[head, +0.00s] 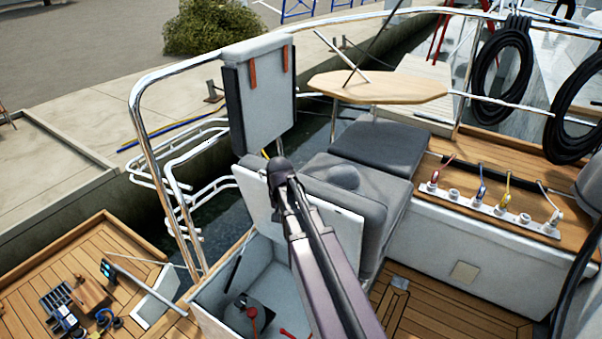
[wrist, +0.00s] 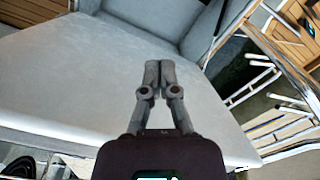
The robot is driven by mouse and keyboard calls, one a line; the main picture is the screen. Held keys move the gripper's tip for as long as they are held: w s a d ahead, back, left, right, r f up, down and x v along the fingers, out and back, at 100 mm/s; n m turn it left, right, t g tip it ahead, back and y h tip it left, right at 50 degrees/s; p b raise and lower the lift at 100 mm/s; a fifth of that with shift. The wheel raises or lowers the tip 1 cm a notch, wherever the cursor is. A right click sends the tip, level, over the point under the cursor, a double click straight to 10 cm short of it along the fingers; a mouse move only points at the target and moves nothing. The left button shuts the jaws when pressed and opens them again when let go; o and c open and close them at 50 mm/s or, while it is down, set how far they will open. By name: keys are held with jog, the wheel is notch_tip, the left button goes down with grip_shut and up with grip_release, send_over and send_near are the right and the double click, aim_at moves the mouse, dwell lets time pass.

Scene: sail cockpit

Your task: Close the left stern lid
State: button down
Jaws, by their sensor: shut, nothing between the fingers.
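The left stern lid appears to be the pale panel (head: 340,218) standing raised and tilted at the back of an open locker (head: 210,293), against the grey cushions. My arm crosses in front of it, and its dark end (head: 280,168) is at the panel's top edge. The fingers cannot be made out in the head view. In the wrist view my gripper (wrist: 160,66) is shut and empty, its fingertips over a broad pale surface (wrist: 70,85), probably this lid. I cannot tell whether they touch it.
An upright grey backrest (head: 263,110) with orange straps stands behind the lid. A steel rail (head: 142,120) runs on the left, also in the wrist view (wrist: 262,45). Grey cushions (head: 370,190) lie right; a wooden table (head: 380,87) stands behind. The cockpit floor (head: 430,308) is clear.

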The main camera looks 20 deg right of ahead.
jog(key=w+d+r+m+p, duration=0.1)
jog(key=w+d+r+p, duration=0.1)
jog(key=r+p, duration=0.1)
jog(key=w+d+r+m+p, duration=0.1)
jog(key=w+d+r+p, duration=0.1)
jog(key=w+d+r, duration=0.1)
jog(key=w+d+r+m+p, duration=0.1)
jog(key=w+d+r+p, duration=0.1)
jog(key=r+p, duration=0.1)
jog(key=shift+w+d+r+p, duration=0.2)
jog(key=shift+d+r+p, duration=0.1)
jog(key=shift+r, duration=0.15)
notch_tip(320, 180, up, 4)
jog(key=m+p, duration=0.3)
jog(key=p, duration=0.1)
send_over(306, 182)
jog(key=shift+d, duration=0.1)
jog(key=shift+f, duration=0.2)
notch_tip(306, 182, down, 10)
jog(key=b, duration=1)
jog(key=s+a, duration=0.2)
jog(key=a, duration=0.1)
jog(key=shift+s+a+f+b, duration=0.1)
jog(key=shift+a+f+b, duration=0.05)
jog(key=shift+b, duration=0.25)
jog(key=shift+a, duration=0.1)
jog(key=shift+f, duration=0.1)
